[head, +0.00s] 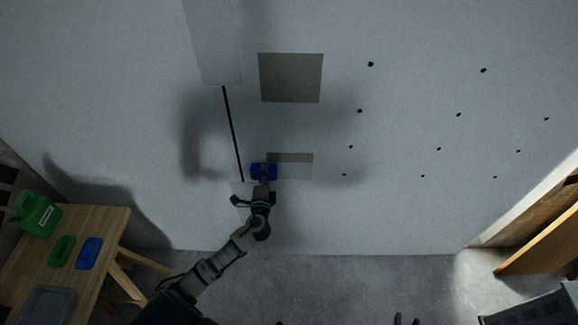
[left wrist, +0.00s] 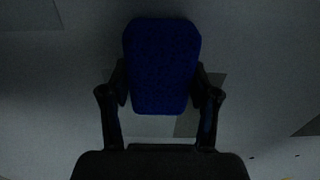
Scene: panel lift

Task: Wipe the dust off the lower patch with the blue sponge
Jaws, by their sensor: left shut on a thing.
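My left gripper (head: 264,180) is shut on the blue sponge (head: 257,171) in front of the pale wall. The sponge fills the top middle of the left wrist view (left wrist: 162,65), between the two fingers (left wrist: 160,100). The lower patch (head: 295,157) is a small grey rectangle on the wall; its top strip is darker than the part below. The sponge is at its left edge and hides some of it. I cannot tell if the sponge touches the wall. Dark fingertips, apparently of my right gripper (head: 406,320), show at the bottom edge, mostly cut off.
A larger grey-brown patch (head: 291,78) is higher on the wall. A thin dark line (head: 233,133) runs down the wall to its left. Small dark dots are scattered at the right. A wooden table (head: 105,222) at the left holds a green can (head: 37,216) and green and blue pieces.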

